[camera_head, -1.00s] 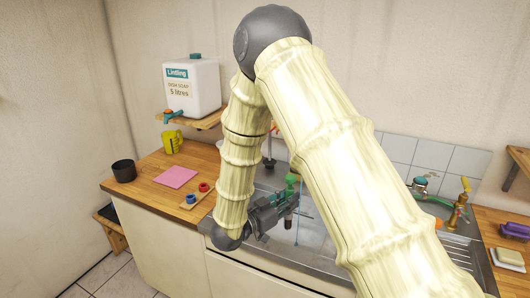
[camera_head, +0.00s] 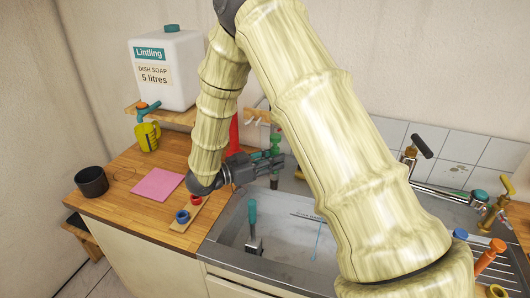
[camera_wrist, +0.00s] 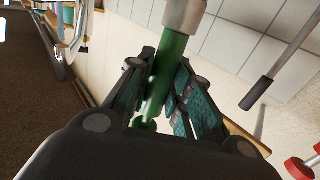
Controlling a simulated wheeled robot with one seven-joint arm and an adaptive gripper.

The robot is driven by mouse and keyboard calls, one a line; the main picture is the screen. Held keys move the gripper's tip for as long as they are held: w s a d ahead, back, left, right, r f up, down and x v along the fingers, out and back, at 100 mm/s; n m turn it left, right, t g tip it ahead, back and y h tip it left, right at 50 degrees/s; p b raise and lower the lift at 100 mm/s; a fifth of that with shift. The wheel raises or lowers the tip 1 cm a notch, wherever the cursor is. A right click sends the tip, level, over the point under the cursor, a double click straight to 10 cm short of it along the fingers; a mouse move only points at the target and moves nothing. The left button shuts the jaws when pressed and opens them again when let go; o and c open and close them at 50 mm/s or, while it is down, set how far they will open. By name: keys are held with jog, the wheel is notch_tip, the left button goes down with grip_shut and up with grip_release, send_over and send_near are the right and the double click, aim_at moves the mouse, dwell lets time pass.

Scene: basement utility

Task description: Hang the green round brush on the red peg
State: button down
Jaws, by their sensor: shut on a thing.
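My gripper (camera_head: 268,165) is in front of the back wall, near the sink's far left corner. Its fingers, also in the wrist view (camera_wrist: 163,92), are closed around the green handle of the round brush (camera_wrist: 172,58). A grey metal collar shows at one end of the handle. In the head view the green brush (camera_head: 275,142) stands roughly upright in the jaws, with a dark end below. A wooden peg rail (camera_head: 256,117) is on the wall just behind and above, partly hidden by my arm. I cannot make out the red peg for certain; a red round-ended thing (camera_wrist: 302,168) shows in the wrist view.
The steel sink (camera_head: 285,250) holds a teal-handled tool (camera_head: 252,220). A tap (camera_head: 412,160) stands at the back right. A tall red thing (camera_head: 234,130) is behind my arm. A soap canister (camera_head: 168,72), yellow mug (camera_head: 147,136), dark pot (camera_head: 91,181) and pink cloth (camera_head: 158,184) are left.

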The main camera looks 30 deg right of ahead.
jog(key=shift+s+r, duration=0.3)
jog(key=shift+s, duration=0.05)
jog(key=shift+w+d+f, duration=0.15)
jog(key=shift+w+d, duration=0.45)
jog(key=shift+d, duration=0.15)
jog(key=shift+w+d+r, duration=0.1)
jog(key=shift+w+d, duration=0.2)
jog(key=shift+d, duration=0.2)
jog(key=shift+w+d+r, duration=0.1)
jog(key=shift+w+d, duration=0.15)
jog(key=shift+d, duration=0.25)
